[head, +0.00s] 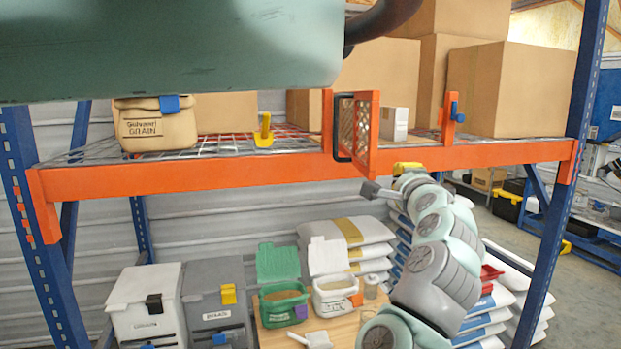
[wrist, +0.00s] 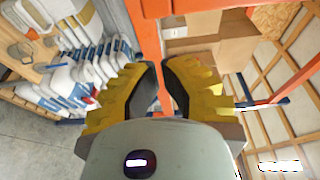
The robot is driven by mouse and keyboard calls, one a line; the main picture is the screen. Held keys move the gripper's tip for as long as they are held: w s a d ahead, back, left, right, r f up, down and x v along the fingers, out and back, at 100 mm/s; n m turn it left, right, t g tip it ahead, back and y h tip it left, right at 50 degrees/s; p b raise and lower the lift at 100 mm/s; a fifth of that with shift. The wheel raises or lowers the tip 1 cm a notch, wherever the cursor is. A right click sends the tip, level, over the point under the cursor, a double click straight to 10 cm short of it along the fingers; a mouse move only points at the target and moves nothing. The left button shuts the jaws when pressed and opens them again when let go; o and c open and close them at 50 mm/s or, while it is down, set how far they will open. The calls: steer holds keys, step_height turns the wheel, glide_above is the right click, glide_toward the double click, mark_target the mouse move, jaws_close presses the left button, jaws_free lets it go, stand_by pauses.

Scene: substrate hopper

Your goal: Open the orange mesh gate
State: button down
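The orange mesh gate (head: 375,135) is on the shelf's front beam in the head view. It is hinged at the orange post on its left and stands swung out toward me, nearly edge-on. Its black handle (head: 341,128) shows on the left side. The opening to its right is uncovered, up to an orange post with a blue latch (head: 453,111). My gripper (head: 385,181) is just below the beam, right of and below the gate. In the wrist view my gripper (wrist: 160,66) has a narrow gap between its yellow fingers, with nothing held. The gate's contact with it is not visible.
The orange beam (head: 190,178) runs across just above my gripper. A small white box (head: 395,123) and cardboard boxes (head: 512,90) stand on the shelf. Below are stacked sacks (head: 350,235) and several bins, including a grey one (head: 217,305). Open floor lies at the right.

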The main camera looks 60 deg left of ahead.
steer(key=s+a+p+v, duration=0.1)
steer(key=p+v, duration=0.8)
steer(key=p, duration=0.1)
steer(key=shift+s+d+p, duration=0.2)
steer(key=shift+s+p, duration=0.15)
steer(key=shift+s, duration=0.05)
steer(key=shift+r, duration=0.1)
